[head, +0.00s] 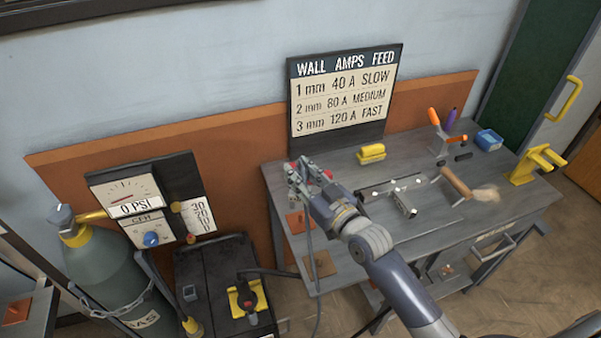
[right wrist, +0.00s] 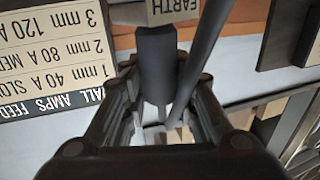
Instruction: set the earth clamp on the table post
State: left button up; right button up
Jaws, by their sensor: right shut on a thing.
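My right gripper (head: 308,180) is over the left end of the grey worktable (head: 345,265), shut on the earth clamp. In the right wrist view the clamp shows as a dark body (right wrist: 157,62) between the fingers, with a pale block lettered EARTH (right wrist: 172,10) at the top edge. A dark cable (right wrist: 203,55) runs alongside it. In the head view the clamp is mostly hidden by the gripper, and red parts show beside the fingers. I cannot make out the table post; it may be hidden behind my gripper and arm. My left gripper is not in view.
The settings board (head: 345,95) stands behind. A gas cylinder (head: 118,285) and dark machine (head: 215,262) stand left.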

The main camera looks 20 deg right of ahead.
notch_tip(320, 180, down, 3)
jog(key=shift+f+b, duration=0.1)
jog(key=shift+b, duration=1.15)
jog(key=shift+f+b, duration=1)
jog(key=shift+f, duration=0.65)
jog(key=shift+f, duration=0.35)
jog(key=o, duration=1.1)
jog(key=shift+f, duration=0.15)
jog(key=v, duration=1.2)
